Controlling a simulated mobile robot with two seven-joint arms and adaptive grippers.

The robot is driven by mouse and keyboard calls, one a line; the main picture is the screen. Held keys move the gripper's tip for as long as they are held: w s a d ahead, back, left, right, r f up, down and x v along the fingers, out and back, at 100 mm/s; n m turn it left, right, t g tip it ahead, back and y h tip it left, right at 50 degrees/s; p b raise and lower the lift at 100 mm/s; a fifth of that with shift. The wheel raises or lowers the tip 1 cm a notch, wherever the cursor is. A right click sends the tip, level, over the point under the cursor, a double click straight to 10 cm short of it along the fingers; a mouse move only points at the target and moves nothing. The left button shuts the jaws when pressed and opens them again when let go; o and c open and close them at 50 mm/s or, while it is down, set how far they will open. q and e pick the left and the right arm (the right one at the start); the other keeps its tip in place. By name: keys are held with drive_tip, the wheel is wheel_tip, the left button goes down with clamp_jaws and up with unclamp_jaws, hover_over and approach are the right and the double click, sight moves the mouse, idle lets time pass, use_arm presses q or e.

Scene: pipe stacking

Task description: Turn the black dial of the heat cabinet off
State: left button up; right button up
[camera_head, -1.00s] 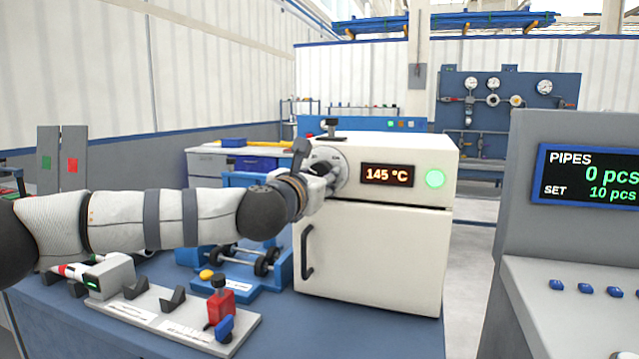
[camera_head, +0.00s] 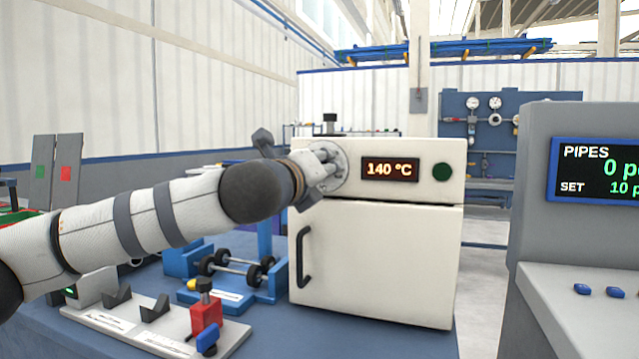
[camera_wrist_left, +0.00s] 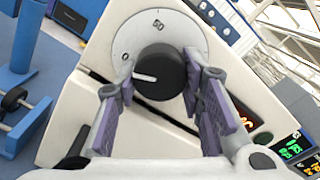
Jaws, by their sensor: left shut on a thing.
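The white heat cabinet (camera_head: 375,265) stands on the blue bench with its door closed. Its display (camera_head: 389,169) reads 140 °C, and the round green lamp (camera_head: 442,172) beside it looks dark. My left gripper (camera_head: 326,168) is at the dial on the cabinet's upper left, hiding much of it. In the left wrist view, the black dial (camera_wrist_left: 160,72) sits on a pale scale disc (camera_wrist_left: 188,32), its white pointer line aimed left, close to the 0 mark. My left gripper (camera_wrist_left: 155,98) has its purple pads at either side of the dial, shut on it. My right gripper is out of view.
A blue stand with small black rollers (camera_head: 240,265) is left of the cabinet. In front lies a white fixture plate (camera_head: 150,325) with a red clamp (camera_head: 205,315). A grey counter console (camera_head: 590,240) stands at the right.

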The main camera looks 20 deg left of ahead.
use_arm(q)
drive_tip(key=shift+r+n+b, duration=0.3)
drive_tip(key=shift+n+b, duration=0.15)
drive_tip(key=shift+n, duration=0.25)
drive_tip(key=o, duration=1.2)
drive_tip(key=shift+c, duration=0.2)
drive_tip(key=shift+f, duration=0.1)
drive_tip(key=s, duration=1.2)
drive_tip(key=shift+a, duration=0.2)
